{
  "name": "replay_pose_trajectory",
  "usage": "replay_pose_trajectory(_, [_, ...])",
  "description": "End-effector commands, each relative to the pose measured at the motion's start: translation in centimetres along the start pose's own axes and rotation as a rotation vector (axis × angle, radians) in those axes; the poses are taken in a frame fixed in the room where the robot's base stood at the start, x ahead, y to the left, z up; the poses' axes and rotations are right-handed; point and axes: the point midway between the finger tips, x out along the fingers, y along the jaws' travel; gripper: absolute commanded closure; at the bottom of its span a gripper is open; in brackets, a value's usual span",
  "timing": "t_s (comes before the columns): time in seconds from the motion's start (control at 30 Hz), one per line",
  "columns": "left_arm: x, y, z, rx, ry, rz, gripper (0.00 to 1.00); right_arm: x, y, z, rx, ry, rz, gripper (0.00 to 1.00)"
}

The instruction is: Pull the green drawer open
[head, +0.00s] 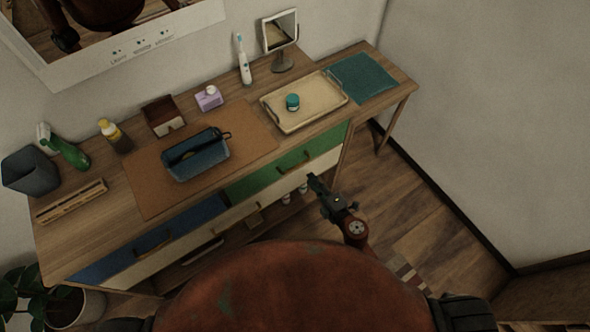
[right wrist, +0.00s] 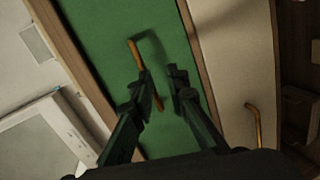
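The green drawer (head: 262,181) is in the upper row of the wooden dresser, right of the blue drawer, and its front looks flush, so it appears shut. Its bar handle (head: 294,162) is wooden. My right gripper (head: 313,179) is just in front of the green drawer, near the handle. In the right wrist view, the gripper (right wrist: 161,76) is open before the green front (right wrist: 100,25). The handle (right wrist: 136,53) runs behind the left finger there, which hides part of it; I cannot tell whether they touch. My left gripper is out of view.
On the dresser top are a cream tray (head: 330,108) with a teal jar (head: 292,102), a blue basket (head: 205,165), a mirror (head: 280,33) and several bottles. A cream drawer with a handle (right wrist: 253,122) lies below the green one. Open floor (head: 425,205) lies right.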

Motion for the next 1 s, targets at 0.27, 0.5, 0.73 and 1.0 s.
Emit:
replay_pose_trajectory(0.27, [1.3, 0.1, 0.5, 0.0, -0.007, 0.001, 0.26, 1.2, 2.4, -2.7, -0.118, 0.053, 0.053, 0.85])
replay_pose_trajectory(0.5, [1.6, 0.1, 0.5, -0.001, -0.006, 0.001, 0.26, 5.0, 2.5, -2.8, -0.115, 0.051, 0.052, 0.85])
replay_pose_trajectory(0.73, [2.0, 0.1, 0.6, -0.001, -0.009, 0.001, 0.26, 7.5, 2.5, -2.9, -0.113, 0.05, 0.05, 0.85])
replay_pose_trajectory(1.0, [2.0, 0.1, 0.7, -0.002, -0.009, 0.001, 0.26, 8.1, 2.6, -3.0, -0.112, 0.05, 0.05, 0.85])
